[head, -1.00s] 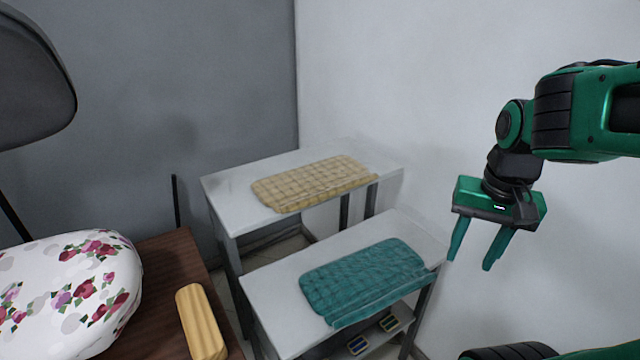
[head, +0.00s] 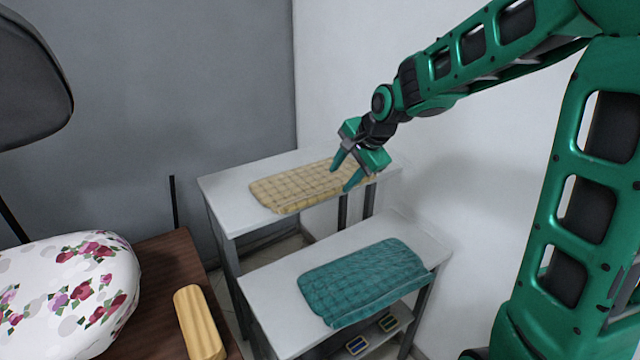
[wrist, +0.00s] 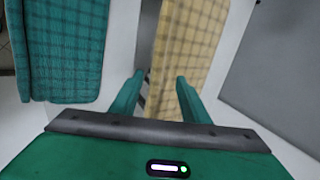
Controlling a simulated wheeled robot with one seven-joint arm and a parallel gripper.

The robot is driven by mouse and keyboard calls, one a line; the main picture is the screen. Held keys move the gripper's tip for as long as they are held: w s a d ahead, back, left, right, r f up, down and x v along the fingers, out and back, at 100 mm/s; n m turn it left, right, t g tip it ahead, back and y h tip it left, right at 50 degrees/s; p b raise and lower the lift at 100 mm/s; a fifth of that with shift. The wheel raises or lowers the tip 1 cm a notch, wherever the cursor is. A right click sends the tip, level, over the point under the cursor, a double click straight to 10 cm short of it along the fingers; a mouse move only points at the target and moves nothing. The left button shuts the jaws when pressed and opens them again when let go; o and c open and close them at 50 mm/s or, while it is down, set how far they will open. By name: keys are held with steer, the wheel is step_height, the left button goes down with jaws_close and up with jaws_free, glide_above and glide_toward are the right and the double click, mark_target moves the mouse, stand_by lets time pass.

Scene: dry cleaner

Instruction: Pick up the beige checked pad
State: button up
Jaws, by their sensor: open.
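The beige checked pad (head: 295,187) lies flat on the farther white table (head: 225,184). It also shows in the wrist view (wrist: 190,45), running away from my fingers. My gripper (head: 347,180) is open and empty, above the right end of the pad. In the wrist view the two fingers (wrist: 157,95) point toward the pad's near end, the right finger overlapping it in the picture and the left one beside its edge. In the head view my gripper hides part of the pad's right end. I cannot tell the exact height of the fingertips above it.
A teal checked pad (head: 362,282) lies on the nearer white table (head: 265,290), with small items on its lower shelf (head: 372,335). At left are a floral padded board (head: 65,290) and a wooden block (head: 199,322) on a brown table. Walls stand close behind.

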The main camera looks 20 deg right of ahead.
mark_target(333, 189)
steer(key=shift+x, duration=3.2)
steer(key=shift+s+a, duration=0.1)
steer(key=shift+c, duration=0.7)
jaws_close()
